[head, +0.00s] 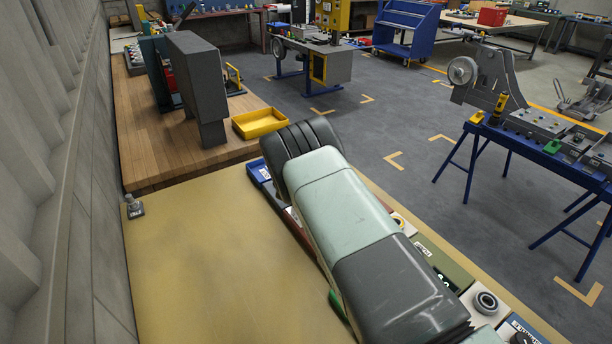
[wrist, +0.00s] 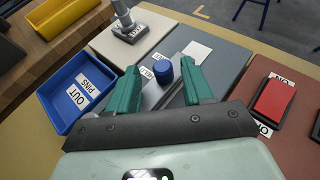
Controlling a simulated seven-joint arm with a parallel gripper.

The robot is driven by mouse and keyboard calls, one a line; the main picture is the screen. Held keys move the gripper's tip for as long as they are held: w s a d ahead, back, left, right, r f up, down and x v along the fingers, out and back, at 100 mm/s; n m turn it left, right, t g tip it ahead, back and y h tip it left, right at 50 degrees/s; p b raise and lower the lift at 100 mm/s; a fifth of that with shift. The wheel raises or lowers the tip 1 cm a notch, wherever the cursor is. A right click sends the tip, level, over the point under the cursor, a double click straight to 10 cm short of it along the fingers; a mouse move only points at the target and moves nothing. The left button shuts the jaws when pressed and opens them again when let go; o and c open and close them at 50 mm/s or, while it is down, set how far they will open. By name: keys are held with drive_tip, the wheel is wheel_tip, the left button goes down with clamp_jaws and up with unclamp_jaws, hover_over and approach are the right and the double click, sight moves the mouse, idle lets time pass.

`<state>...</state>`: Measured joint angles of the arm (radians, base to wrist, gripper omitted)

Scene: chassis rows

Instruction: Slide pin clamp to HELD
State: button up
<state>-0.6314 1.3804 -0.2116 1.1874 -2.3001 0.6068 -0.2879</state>
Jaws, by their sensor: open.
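Small white labels lie beside the knob; one appears to read HELD (wrist: 147,73), and the other is hard to read. My gripper (wrist: 160,67) points down at the panel with its two teal fingers apart, and the knob appears between their tips. I see a gap on both sides of the knob, but cannot tell how far the tips are above the panel. In the head view my arm hides the clamp and the gripper.
A blue tray (wrist: 58,119) labelled PINS OUT is left of my gripper. A cream plate with a metal fitting (wrist: 130,28) lies behind. A red rocker switch (wrist: 273,98) sits on a brown panel at right.

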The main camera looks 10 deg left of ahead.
drive_tip(key=v, duration=0.9)
drive_tip(key=shift+s+r, duration=0.15)
drive_tip(key=shift+s, duration=0.2)
